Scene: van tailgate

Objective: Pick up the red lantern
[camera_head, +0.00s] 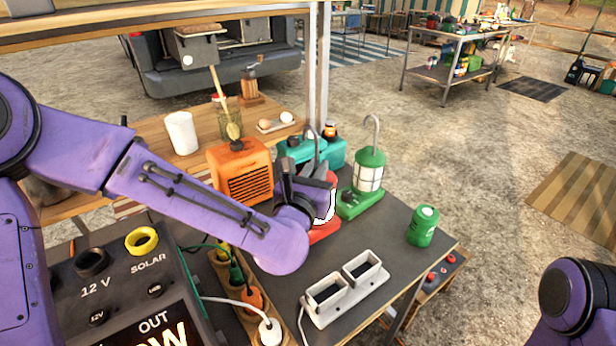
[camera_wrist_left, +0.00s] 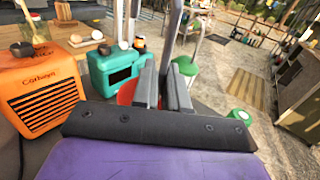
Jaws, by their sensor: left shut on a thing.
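The red lantern (camera_head: 325,233) stands on the dark table, mostly hidden behind my left gripper. Its red base, part of its pale glass and a grey hook above show in the head view. My left gripper (camera_head: 312,182) is at the lantern's upper part and shut on it. In the left wrist view the two fingers of my left gripper (camera_wrist_left: 165,88) are close together, with a bit of the red lantern (camera_wrist_left: 126,92) showing beside them. The exact place of the grip is hidden. My right gripper is out of view.
A green lantern (camera_head: 369,172) stands close to the right, and a green canister (camera_head: 423,226) farther right. An orange heater (camera_head: 240,172) is at the left. A teal box (camera_head: 332,150) is behind. A white double-slot holder (camera_head: 345,290) sits in front.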

